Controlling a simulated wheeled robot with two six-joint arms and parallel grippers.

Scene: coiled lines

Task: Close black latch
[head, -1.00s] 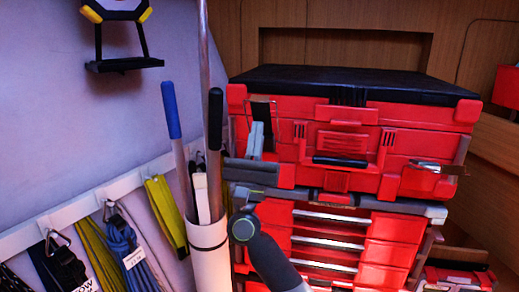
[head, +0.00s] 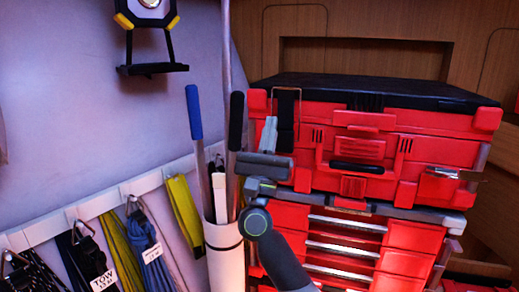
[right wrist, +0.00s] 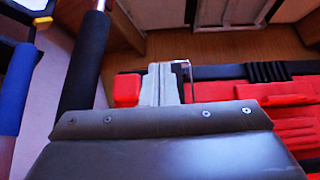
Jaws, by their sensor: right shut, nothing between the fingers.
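The black latch (head: 287,122) is an upright dark plate with a thin wire loop, at the left of the red toolbox's (head: 400,155) front. My right gripper (head: 269,133) is shut and empty, its light grey fingers pointing up just left of the latch plate in the head view. Whether they touch the latch I cannot tell. In the right wrist view the shut fingers (right wrist: 162,84) stand before the red toolbox (right wrist: 225,90), with part of the wire loop at their right. The latch plate is not clearly seen there. My left gripper is not in view.
A silver latch (head: 440,173) is at the toolbox's right. A red drawer unit (head: 345,240) stands below. A white tube (head: 224,255) with blue- and black-handled poles stands close at the left. Straps (head: 152,255) hang from a wall rail.

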